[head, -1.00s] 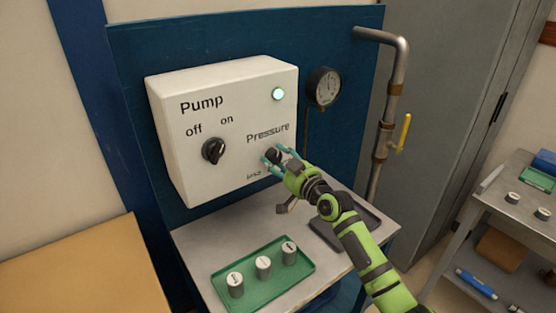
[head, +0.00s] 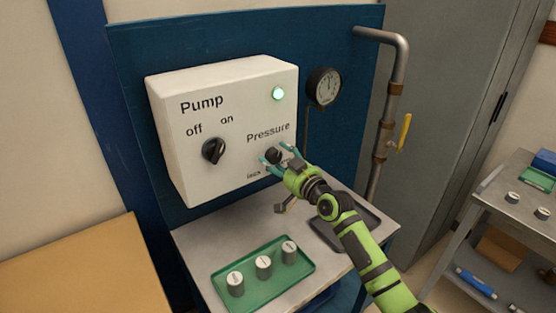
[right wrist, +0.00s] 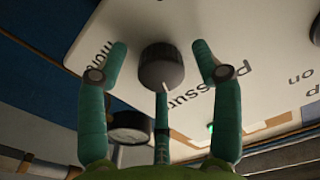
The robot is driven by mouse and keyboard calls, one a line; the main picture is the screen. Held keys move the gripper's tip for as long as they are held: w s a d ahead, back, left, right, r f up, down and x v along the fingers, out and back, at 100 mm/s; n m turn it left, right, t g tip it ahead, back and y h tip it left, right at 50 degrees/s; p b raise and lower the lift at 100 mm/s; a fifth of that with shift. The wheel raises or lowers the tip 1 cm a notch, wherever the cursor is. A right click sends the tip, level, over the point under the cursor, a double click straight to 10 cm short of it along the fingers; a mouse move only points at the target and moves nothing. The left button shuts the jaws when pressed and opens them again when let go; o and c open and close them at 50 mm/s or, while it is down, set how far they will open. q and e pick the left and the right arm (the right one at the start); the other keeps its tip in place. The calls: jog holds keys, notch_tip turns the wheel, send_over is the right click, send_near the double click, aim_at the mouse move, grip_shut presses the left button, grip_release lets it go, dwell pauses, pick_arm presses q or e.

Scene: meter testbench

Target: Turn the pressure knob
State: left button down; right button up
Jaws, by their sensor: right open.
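The black pressure knob (head: 273,156) sits on the front of the white pump box (head: 180,125), under the word "Pressure". In the right wrist view the knob (right wrist: 161,68) shows a white pointer mark. My right gripper (head: 275,153) is open at the knob. In the right wrist view its teal fingers (right wrist: 160,62) stand on either side of the knob with gaps, and a third finger lies below it. A round pressure gauge (head: 324,87) is on the blue panel beside the box. My left gripper is not in view.
A pump off/on knob (head: 213,150) and a lit green lamp (head: 278,93) are on the box. A green tray (head: 225,293) with 3 grey cylinders stands on the bench below, near a dark tray (head: 370,217). A pipe with a yellow lever (head: 404,131) rises at the right.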

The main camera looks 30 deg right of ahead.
jog(key=s+d, duration=0.1)
jog(key=s, duration=1.1)
jog(key=shift+d, duration=0.35)
